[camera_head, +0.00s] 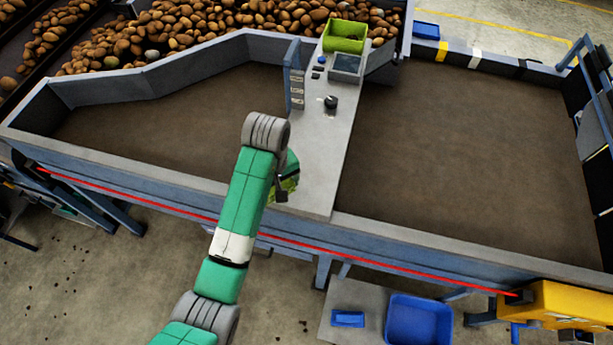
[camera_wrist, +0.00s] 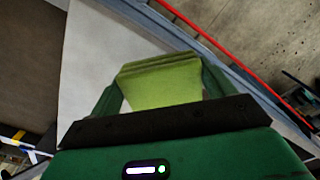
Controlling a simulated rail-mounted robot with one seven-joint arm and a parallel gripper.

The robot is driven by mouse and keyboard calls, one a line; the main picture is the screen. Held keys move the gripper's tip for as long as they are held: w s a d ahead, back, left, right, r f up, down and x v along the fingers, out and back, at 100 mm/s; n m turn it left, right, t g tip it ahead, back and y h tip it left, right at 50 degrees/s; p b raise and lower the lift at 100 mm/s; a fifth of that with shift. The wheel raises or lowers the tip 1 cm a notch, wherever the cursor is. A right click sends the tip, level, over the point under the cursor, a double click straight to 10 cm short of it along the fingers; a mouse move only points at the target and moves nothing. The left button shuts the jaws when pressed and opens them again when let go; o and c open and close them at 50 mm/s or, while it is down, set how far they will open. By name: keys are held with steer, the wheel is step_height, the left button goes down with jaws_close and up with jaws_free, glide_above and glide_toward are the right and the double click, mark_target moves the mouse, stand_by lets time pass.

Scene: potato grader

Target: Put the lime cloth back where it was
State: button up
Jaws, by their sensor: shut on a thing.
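The lime cloth (camera_wrist: 162,86) is a folded, layered piece held between the two green fingers of my gripper (camera_wrist: 160,78) in the wrist view. In the head view my gripper (camera_head: 284,186) is at the left edge of the grey console panel (camera_head: 312,185), near its front end. There the cloth is mostly hidden behind my arm, with only a little lime showing. I cannot tell whether the cloth touches the panel.
The panel carries a black knob (camera_head: 330,102), a small screen (camera_head: 346,64) and a lime open box (camera_head: 345,36) at its far end. Brown belts (camera_head: 470,140) lie on both sides. A red line (camera_head: 400,267) runs along the front frame. A blue bin (camera_head: 418,320) stands below.

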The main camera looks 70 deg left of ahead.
glide_above(305, 180)
steer(key=shift+w+a+f, duration=0.1)
steer(key=shift+f, duration=0.25)
steer(key=shift+f+p, duration=0.4)
steer(key=shift+f, duration=1.4)
steer(key=shift+f, duration=0.15)
steer(key=o, duration=0.9)
step_height(305, 180, up, 12)
steer(key=shift+r+b, duration=0.2)
steer(key=shift+b, duration=0.35)
